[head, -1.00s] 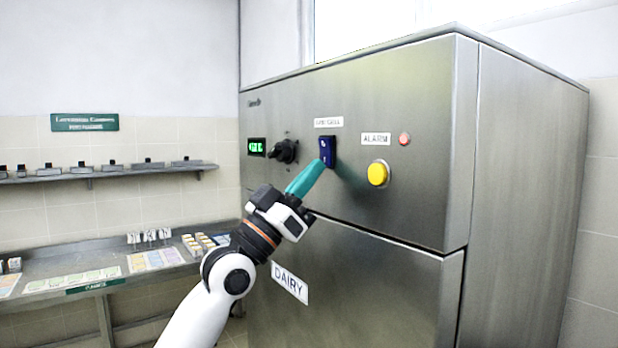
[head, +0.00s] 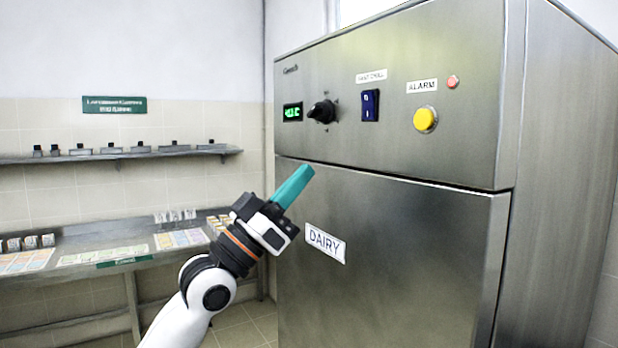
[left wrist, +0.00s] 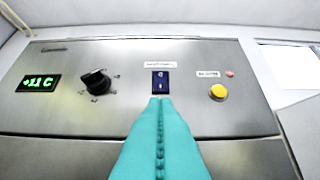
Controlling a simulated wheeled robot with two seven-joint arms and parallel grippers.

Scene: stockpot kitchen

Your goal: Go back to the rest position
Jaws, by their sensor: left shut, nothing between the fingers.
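My left gripper (head: 307,170) is shut and empty, its teal fingers pointing up and right. In the head view it is in front of the steel cabinet (head: 400,250), below the control panel and apart from it. Its closed fingers also fill the lower middle of the left wrist view (left wrist: 160,105), below the blue rocker switch (left wrist: 160,82). The switch also shows in the head view (head: 370,105). My right gripper is not in view.
The panel carries a green display (head: 292,112), a black knob (head: 322,111), a yellow alarm button (head: 425,119) and a small red light (head: 452,82). A steel counter (head: 90,245) with cards and a wall shelf (head: 110,156) stand at left.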

